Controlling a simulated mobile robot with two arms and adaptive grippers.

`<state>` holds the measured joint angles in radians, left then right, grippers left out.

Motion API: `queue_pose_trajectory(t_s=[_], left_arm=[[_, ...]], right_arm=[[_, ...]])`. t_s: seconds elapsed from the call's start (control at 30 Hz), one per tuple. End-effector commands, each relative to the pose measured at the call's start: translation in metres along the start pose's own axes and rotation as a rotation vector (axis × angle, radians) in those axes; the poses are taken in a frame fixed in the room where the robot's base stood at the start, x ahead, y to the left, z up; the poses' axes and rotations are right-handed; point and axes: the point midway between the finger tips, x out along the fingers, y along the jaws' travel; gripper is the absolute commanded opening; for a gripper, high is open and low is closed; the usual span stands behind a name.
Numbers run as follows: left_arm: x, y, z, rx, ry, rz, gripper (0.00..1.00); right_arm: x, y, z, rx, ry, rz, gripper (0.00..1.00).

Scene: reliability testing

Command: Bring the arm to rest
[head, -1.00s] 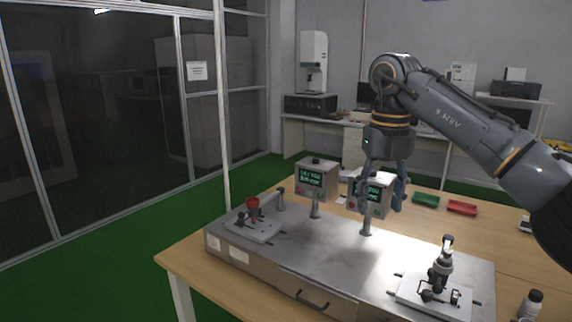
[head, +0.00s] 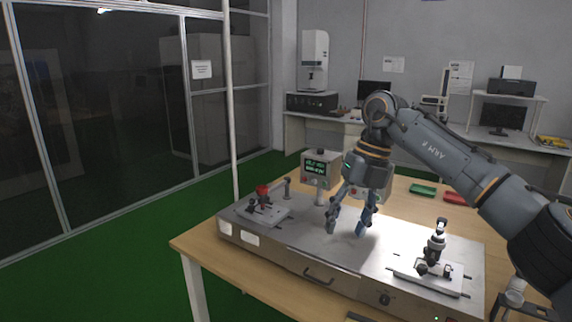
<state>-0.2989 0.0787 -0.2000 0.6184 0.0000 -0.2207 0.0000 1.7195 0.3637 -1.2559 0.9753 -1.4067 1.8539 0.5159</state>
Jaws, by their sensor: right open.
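My right arm comes in from the right side of the head view. Its gripper (head: 347,231) points down with its two fingers spread apart and nothing between them. It hangs above the middle of the metal test bench (head: 305,246); I cannot tell how far its tips are from the surface. A fixture with a red part (head: 262,190) is on the bench to the left of the gripper. A fixture with a grey and black clamp (head: 435,250) is on the bench to the right. My left gripper is not in view.
The bench stands on a wooden table (head: 205,258). Behind the gripper are a box with a green display (head: 316,170) and a second box partly hidden by my gripper. A green tray (head: 423,190) and a red tray (head: 454,198) lie at the back right.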

Motion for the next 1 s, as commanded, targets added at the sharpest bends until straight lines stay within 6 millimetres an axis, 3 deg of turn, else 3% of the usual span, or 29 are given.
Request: queue_pose_trajectory(t_s=[0.13, 0.33, 0.47, 0.57, 0.67, 0.8, 0.9, 1.0], left_arm=[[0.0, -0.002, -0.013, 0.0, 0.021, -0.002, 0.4], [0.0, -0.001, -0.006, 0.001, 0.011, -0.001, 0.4], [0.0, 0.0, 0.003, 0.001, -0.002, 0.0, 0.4], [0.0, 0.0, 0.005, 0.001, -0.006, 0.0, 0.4], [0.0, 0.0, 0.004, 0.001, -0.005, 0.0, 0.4], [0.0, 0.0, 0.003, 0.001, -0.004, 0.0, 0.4], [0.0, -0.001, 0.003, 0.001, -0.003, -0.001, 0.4], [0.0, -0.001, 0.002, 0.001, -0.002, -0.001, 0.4]], right_arm=[[0.04, 0.022, 0.01, -0.019, 0.021, 0.169, 0.52], [0.103, 0.061, 0.025, 0.012, 0.037, 0.501, 0.52], [0.151, 0.086, 0.041, 0.127, 0.024, 0.815, 0.52], [0.184, 0.091, 0.057, 0.281, -0.008, 1.046, 0.52], [0.223, 0.079, 0.072, 0.489, -0.053, 1.237, 0.52], [0.294, 0.033, 0.084, 0.86, -0.138, 1.421, 0.52], [0.355, -0.012, 0.077, 1.151, -0.205, 1.478, 0.52], [0.415, -0.056, 0.057, 1.411, -0.263, 1.474, 0.52]])
